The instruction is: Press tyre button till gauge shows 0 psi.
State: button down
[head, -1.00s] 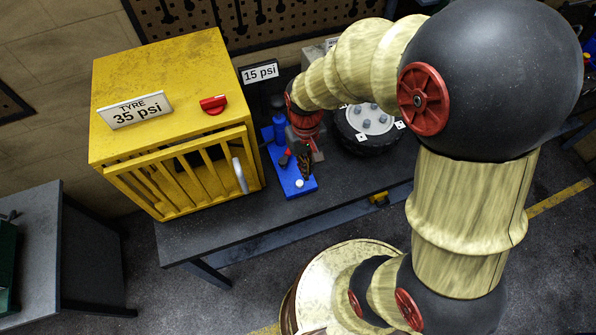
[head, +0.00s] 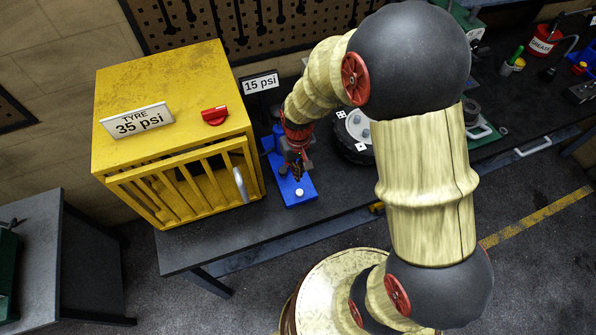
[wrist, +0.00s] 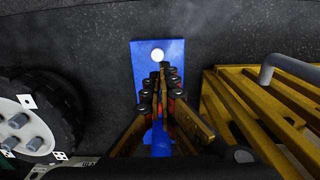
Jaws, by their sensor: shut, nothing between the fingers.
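A blue base (head: 303,200) with a round white button (head: 299,192) near its front end sits on the bench. The white button also shows in the wrist view (wrist: 158,54). My gripper (head: 297,177) is over the blue base, just behind the button in the head view. In the wrist view my gripper (wrist: 162,70) is shut and empty, with its tips pointing at the button's near side. I cannot tell whether the tips touch anything. A small dark display (head: 261,83) behind the base reads 15 psi. A sign (head: 138,121) on the yellow cage reads TYRE 35 psi.
The yellow barred cage (head: 165,82) stands close left of the blue base, with a red switch (head: 215,116) on top and a grey handle (head: 240,185). A wheel with a black tyre (head: 350,137) lies to the right. The bench front is clear.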

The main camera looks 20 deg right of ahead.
aim_at(298, 193)
notch_tip(298, 193, down, 11)
jog(key=shift+r, duration=0.1)
dwell(0.3)
notch_tip(298, 193, down, 2)
jog(key=shift+f+b, duration=0.1)
jog(key=shift+b, duration=0.6)
jog(key=shift+s, duration=0.2)
notch_tip(298, 193, up, 14)
jog(key=p, duration=0.2)
jog(key=shift+w+r, duration=0.2)
jog(key=shift+w, duration=0.1)
